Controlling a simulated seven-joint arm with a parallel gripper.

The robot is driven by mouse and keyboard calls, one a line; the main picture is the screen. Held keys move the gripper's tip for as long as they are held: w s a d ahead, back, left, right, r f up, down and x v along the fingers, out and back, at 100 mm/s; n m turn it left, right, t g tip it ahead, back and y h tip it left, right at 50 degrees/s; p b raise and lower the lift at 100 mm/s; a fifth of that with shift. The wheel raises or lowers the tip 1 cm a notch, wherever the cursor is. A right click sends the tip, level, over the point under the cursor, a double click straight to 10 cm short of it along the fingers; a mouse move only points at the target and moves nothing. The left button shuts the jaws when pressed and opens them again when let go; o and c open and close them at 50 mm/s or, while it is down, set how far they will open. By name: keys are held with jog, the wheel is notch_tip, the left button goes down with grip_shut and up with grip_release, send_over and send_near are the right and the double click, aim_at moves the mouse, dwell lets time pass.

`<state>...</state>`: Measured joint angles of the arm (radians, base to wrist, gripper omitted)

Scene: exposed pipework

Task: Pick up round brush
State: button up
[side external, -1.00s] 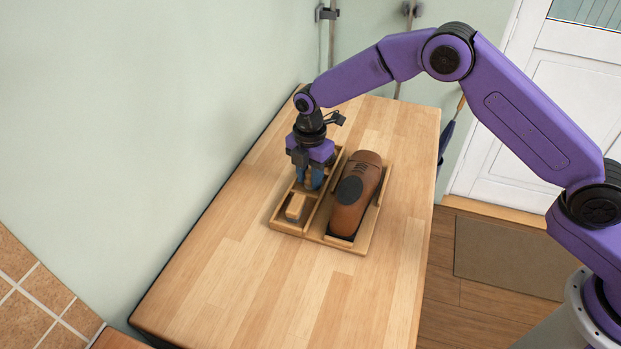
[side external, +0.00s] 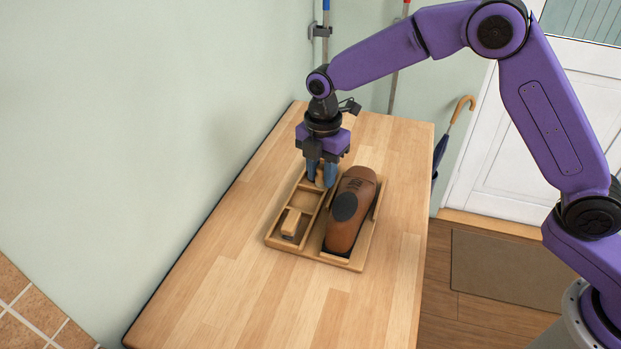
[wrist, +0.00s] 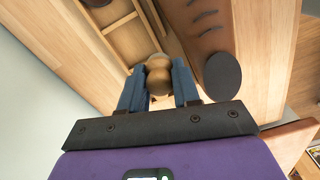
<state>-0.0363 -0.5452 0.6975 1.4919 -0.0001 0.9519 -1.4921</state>
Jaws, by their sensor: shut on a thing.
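My gripper (side external: 322,173) is over the far left part of the wooden tray, its blue fingers pointing down. In the wrist view, the gripper (wrist: 160,88) is shut on the round brush (wrist: 158,76), whose rounded wooden handle shows between the fingers. In the side view only a small tan part of the brush (side external: 320,181) shows between the fingertips. The brush appears lifted above the tray; its lower end is hidden.
The wooden tray (side external: 358,263) lies on the wooden table (side external: 240,290). It holds a brown shoe (side external: 350,212) in its right part and a wooden-backed block brush (side external: 292,222) in a near left compartment. A wall stands close on the left. The near table is clear.

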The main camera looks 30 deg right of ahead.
jog(key=s+d+r, duration=0.1)
jog(key=s, duration=0.1)
jog(key=s+d+r, duration=0.1)
jog(key=s+r, duration=0.1)
jog(key=s, duration=0.1)
jog(key=s+d+r, duration=0.1)
jog(key=s+d, duration=0.1)
jog(key=s, duration=0.1)
jog(key=shift+s+d+r, duration=0.1)
jog(key=shift+s+r, duration=0.15)
jog(key=o, duration=0.4)
jog(key=c, duration=0.3)
